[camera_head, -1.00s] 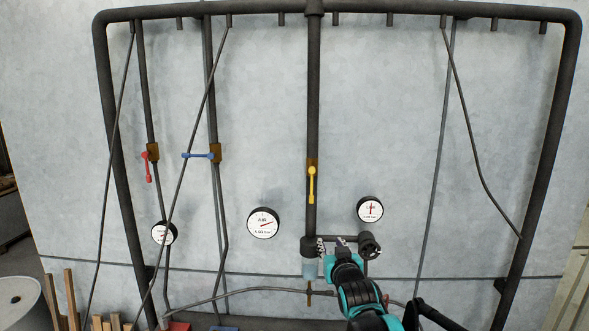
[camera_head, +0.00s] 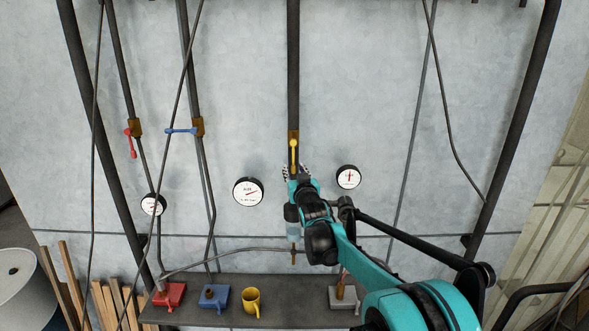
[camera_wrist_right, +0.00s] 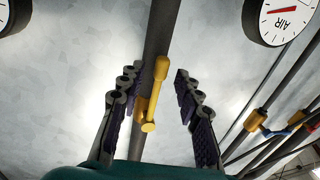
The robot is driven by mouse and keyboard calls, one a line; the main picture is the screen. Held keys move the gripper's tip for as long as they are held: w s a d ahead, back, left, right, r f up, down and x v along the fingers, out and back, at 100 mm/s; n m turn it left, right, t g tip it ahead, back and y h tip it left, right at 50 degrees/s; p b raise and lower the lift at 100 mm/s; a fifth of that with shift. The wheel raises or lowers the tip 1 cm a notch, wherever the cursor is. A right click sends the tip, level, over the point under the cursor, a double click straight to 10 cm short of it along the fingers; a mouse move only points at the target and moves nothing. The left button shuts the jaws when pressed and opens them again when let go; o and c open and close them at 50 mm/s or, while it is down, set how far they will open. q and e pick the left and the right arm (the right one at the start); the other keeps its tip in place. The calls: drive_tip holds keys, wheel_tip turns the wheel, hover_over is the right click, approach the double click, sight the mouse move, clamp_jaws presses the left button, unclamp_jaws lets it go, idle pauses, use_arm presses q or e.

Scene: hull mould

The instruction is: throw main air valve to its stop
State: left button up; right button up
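A yellow valve lever (camera_head: 293,152) sits on a brass body on the thick central pipe (camera_head: 293,70). It lies along the pipe, pointing down, and its lower end is partly hidden by my right gripper (camera_head: 297,172). In the right wrist view the lever (camera_wrist_right: 153,100) lies between the two spread fingers of my right gripper (camera_wrist_right: 156,76), nearer the left finger. The gripper is open, and a gap shows on the right side. I cannot tell whether the left finger touches the lever. My left gripper is not in view.
A round air gauge (camera_head: 248,192) is left of the pipe, another gauge (camera_head: 348,177) right. A red lever (camera_head: 130,143) and a blue lever (camera_head: 180,130) are on pipes further left.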

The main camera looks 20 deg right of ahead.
clamp_jaws()
idle(0.3)
